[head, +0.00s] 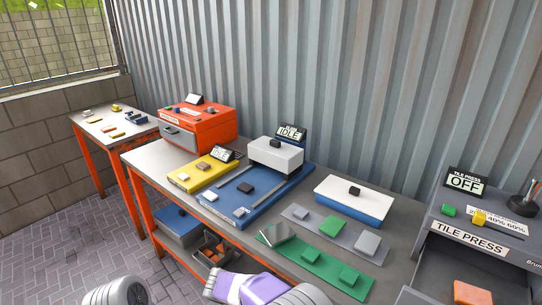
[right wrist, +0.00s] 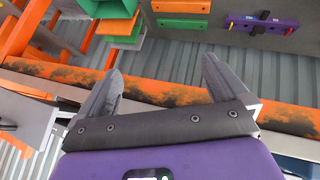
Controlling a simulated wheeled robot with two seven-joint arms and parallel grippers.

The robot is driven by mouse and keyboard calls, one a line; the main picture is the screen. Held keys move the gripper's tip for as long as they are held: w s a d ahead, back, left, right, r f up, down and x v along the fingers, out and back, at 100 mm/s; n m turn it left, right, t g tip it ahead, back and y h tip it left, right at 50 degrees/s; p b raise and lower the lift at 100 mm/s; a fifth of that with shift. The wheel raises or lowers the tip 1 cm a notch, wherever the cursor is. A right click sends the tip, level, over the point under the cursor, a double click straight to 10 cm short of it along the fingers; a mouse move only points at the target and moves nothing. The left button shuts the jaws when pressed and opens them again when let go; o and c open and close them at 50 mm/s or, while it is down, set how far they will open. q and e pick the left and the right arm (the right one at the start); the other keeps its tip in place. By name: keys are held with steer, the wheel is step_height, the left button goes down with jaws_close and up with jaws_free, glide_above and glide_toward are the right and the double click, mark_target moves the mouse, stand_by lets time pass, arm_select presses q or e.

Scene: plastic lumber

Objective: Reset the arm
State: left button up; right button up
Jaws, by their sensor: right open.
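My right gripper (right wrist: 162,66) shows in the right wrist view with its two dark fingers spread wide apart. Nothing is between the fingers. A worn orange beam (right wrist: 160,92) runs across the view behind them; I cannot tell how far off it is. In the head view, a purple and white part of my arm (head: 245,287) is at the bottom centre, in front of the bench's front edge. A grey rounded part of mine (head: 118,292) is at the bottom left. My left gripper's fingers are not in view.
The long workbench (head: 150,152) holds an orange machine (head: 205,130), a yellow scale (head: 200,175), a blue press (head: 245,205), a white and blue box (head: 352,205) and green tiles on trays. The tile press (head: 480,240) is at right.

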steer(key=s+d+f+n+g+y+p, duration=0.1)
steer(key=s+d+f+n+g+y, duration=0.15)
steer(key=s+f, duration=0.35)
steer(key=s+d+f+n+g+y+p, duration=0.1)
steer(key=s+d+f+n+g+y, duration=0.15)
steer(key=s+f+y, duration=0.4)
steer(key=s+d+f+t+y+p, duration=0.1)
steer(key=s+d+f, duration=0.3)
steer(key=s, duration=0.5)
steer(key=shift+d+f+t+y, duration=0.15)
steer(key=shift+d+t+y, duration=0.15)
steer(key=shift+t+y, duration=0.5)
